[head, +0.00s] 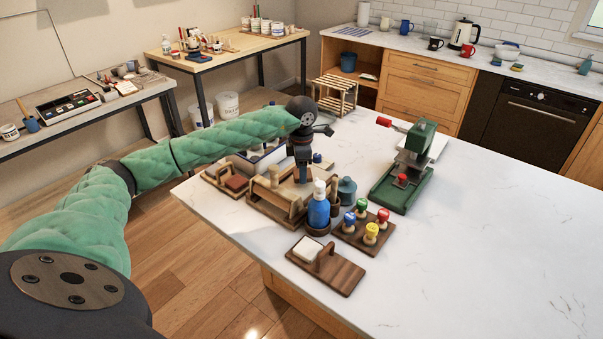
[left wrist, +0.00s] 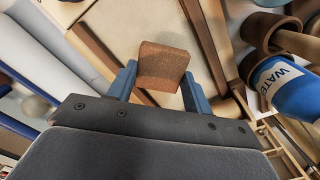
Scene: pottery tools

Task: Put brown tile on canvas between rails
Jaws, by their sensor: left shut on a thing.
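My left gripper (head: 302,176) reaches down over the wooden board on the white counter. In the left wrist view its blue fingers (left wrist: 161,88) are shut on a brown tile (left wrist: 163,66), a rough block gripped by its sides. Behind the tile is the pale canvas (left wrist: 124,28), with a wooden rail (left wrist: 205,42) on the right and another (left wrist: 88,58) on the left. I cannot tell whether the tile touches the canvas. In the head view the gripper hides most of the tile. My right gripper is out of view.
A blue water bottle (head: 318,212) stands close to the board; it also shows in the left wrist view (left wrist: 288,86). A rack of coloured stampers (head: 362,230), a wooden block with a white pad (head: 325,268) and a green press (head: 405,182) stand nearby. The counter's right side is clear.

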